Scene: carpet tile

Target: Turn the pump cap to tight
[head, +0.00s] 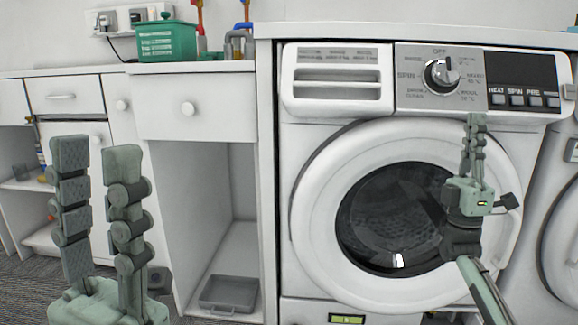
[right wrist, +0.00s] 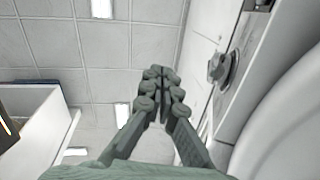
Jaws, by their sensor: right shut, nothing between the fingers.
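I cannot make out a pump cap in either view. The white washing machine (head: 300,200) stands at the centre right with its round door closed. At its bottom edge a small dark panel with a green-yellow strip (head: 346,319) is cut off by the frame. My right gripper (head: 477,118) points up in front of the machine, below the control panel. It is shut and empty; its fingertips meet in the right wrist view (right wrist: 161,72). My left gripper (head: 97,145) is at the left, pointing up, with its fingers apart and nothing between them.
The panel has a round dial (head: 440,75), which also shows in the right wrist view (right wrist: 223,68), and several buttons. A white cabinet (head: 150,105) stands left of the machine, with a green basket (head: 166,43) on top and a grey tray (head: 229,294) in its open bay.

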